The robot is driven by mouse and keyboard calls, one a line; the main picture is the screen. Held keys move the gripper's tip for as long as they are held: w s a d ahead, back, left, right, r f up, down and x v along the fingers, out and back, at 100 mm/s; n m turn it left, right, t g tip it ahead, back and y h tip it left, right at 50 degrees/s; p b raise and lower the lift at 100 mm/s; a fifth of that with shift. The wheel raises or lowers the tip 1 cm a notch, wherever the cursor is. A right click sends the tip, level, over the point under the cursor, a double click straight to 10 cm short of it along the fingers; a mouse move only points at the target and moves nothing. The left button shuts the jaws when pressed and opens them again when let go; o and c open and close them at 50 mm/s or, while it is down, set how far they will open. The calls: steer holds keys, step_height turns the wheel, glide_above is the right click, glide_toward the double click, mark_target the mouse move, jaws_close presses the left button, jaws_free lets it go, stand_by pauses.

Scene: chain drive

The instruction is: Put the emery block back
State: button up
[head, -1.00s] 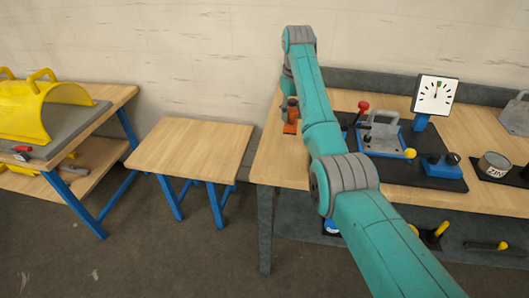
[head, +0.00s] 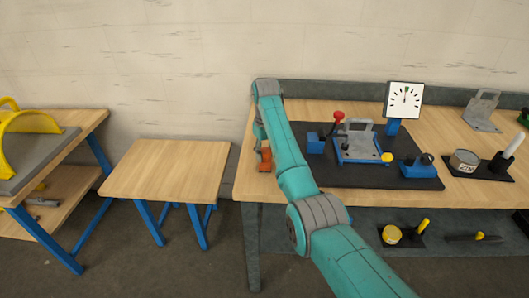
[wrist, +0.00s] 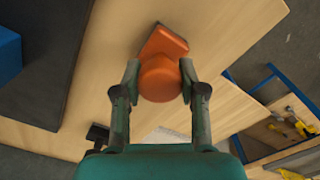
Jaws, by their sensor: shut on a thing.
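An orange piece (wrist: 163,42) with a round knob, which looks like the emery block, is at my gripper (wrist: 160,82). In the wrist view my two fingers are closed against opposite sides of the round orange knob. The flat, angular orange part extends beyond the fingertips over bare wood. In the head view the orange piece (head: 265,161) is at the left end of the long workbench (head: 380,197), below my wrist. My arm partly hides the gripper there. I cannot tell whether the orange piece touches the bench top.
Right of my arm, a dark mat (head: 300,172) carries a blue block (head: 315,143), a clamping fixture (head: 358,143) with red and yellow knobs, and a blue device (head: 418,168). A dial (head: 404,98) stands behind. A small bare table (head: 165,170) stands left, across a gap.

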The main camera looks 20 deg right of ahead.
mark_target(265, 150)
steer(key=o, duration=1.2)
step_height(265, 150, up, 12)
steer(key=shift+r, duration=0.1)
